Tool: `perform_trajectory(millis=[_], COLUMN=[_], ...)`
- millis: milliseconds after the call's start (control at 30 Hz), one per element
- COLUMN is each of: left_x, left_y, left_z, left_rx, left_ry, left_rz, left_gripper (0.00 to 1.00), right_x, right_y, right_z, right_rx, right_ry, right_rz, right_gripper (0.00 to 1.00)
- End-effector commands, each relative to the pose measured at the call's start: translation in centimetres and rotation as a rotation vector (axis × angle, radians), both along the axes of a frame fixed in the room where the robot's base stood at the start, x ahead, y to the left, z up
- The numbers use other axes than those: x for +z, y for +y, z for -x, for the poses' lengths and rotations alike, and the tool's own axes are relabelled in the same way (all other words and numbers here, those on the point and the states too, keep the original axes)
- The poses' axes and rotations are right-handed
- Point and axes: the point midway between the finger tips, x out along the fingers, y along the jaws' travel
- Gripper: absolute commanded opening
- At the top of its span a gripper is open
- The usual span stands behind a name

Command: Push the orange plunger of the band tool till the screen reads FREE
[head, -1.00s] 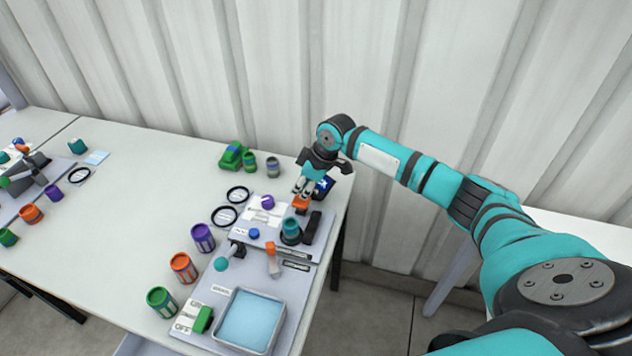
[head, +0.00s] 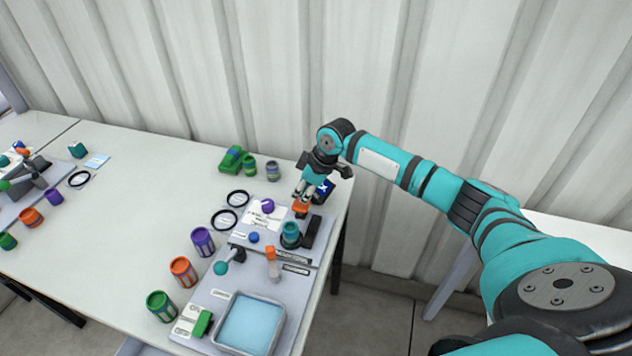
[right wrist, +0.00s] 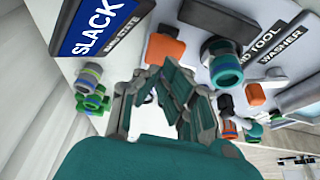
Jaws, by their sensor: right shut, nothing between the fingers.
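The band tool stands on the grey board at the table's right end, with its dark body (head: 311,230) and a teal cylinder (head: 290,234). Its orange plunger (head: 300,208) is at the far side, and also shows in the right wrist view (right wrist: 165,49). My right gripper (head: 304,194) is shut and empty, pointing down just over the plunger. I cannot tell whether the fingertips touch it. The dark blue screen (head: 323,187) is behind the gripper; in the right wrist view it reads SLACK (right wrist: 98,27). My left gripper is not in view.
A green block (head: 231,160) and small jars (head: 272,170) stand at the back. Black rings (head: 224,220) and purple, orange and green cans (head: 183,270) line the board's left side. A blue-filled tray (head: 250,324) is in front. The table's middle is clear.

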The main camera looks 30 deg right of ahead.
Motion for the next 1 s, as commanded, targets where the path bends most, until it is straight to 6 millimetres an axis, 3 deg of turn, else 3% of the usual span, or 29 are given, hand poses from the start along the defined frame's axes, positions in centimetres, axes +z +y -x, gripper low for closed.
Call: perform_trajectory(millis=[433,1000], left_x=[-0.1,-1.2], left_y=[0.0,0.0], left_z=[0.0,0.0], left_rx=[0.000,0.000], left_ry=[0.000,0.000], left_rz=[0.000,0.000], left_gripper=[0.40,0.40], right_x=[-0.3,-2.6], right_y=[0.0,0.0], right_z=[0.0,0.0], right_rx=[0.000,-0.001], right_ry=[0.000,0.001], right_rz=[0.000,0.000], right_gripper=[0.00,0.00])
